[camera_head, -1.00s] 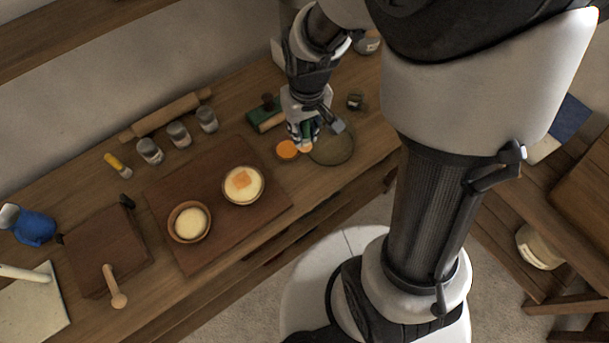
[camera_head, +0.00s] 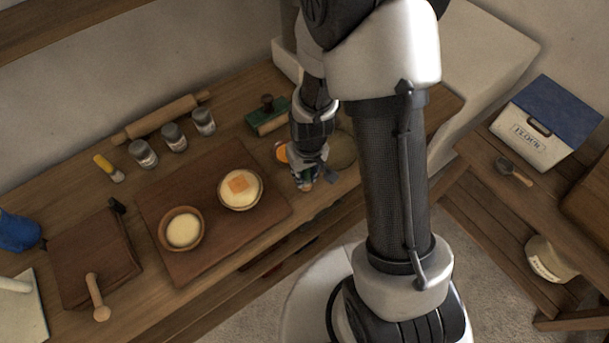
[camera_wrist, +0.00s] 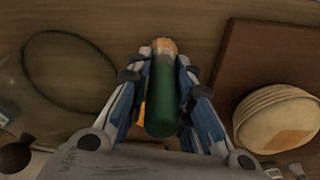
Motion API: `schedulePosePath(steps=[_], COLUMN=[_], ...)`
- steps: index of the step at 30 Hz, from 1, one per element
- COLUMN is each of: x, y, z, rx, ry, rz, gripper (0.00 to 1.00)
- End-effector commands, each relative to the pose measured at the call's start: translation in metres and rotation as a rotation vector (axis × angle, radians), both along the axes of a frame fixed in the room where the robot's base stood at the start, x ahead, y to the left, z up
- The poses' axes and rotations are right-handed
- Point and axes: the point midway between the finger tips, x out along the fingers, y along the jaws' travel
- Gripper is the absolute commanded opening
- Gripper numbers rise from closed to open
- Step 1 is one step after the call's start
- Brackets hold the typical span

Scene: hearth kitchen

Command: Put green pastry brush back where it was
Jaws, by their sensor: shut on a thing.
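My gripper (camera_head: 308,180) is over the counter, right of the bowl with the orange square, close to the front edge. In the wrist view my gripper (camera_wrist: 163,75) is shut on the green pastry brush (camera_wrist: 162,100). Its green handle lies between the fingers, with a tan-orange end (camera_wrist: 163,46) beyond them. In the head view the brush is mostly hidden by the gripper. I cannot tell whether it touches the wood.
A bowl (camera_head: 241,189) with an orange square and a second bowl (camera_head: 182,230) stand on a brown board (camera_head: 221,235). A round glass dish (camera_head: 342,152) and an orange disc (camera_head: 281,153) lie behind my gripper. A yellow brush (camera_head: 106,166) lies farther left.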

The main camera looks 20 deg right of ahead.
Motion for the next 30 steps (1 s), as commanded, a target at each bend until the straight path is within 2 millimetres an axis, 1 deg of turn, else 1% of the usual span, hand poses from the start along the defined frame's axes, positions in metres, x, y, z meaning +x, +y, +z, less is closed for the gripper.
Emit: schedulePosePath(steps=[1, 8, 13, 14, 15, 22, 30], x=[-0.0003, 0.0004, 0.0003, 0.0002, 0.0002, 0.0002, 0.0002], y=[0.0000, -0.0001, -0.0001, 0.0000, 0.0000, 0.0000, -0.0001], z=[-0.0077, -0.0066, -0.0119, -0.0107, -0.0102, -0.0100, -0.0098], rx=[0.000, 0.000, 0.000, 0.000, 0.000, 0.000, 0.000], ry=[0.001, -0.001, -0.001, 0.000, 0.000, 0.000, 0.000], rz=[0.000, 0.000, 0.000, 0.000, 0.000, 0.000, 0.000], gripper=[0.00, 0.00, 0.00, 0.23, 0.25, 0.41, 0.41])
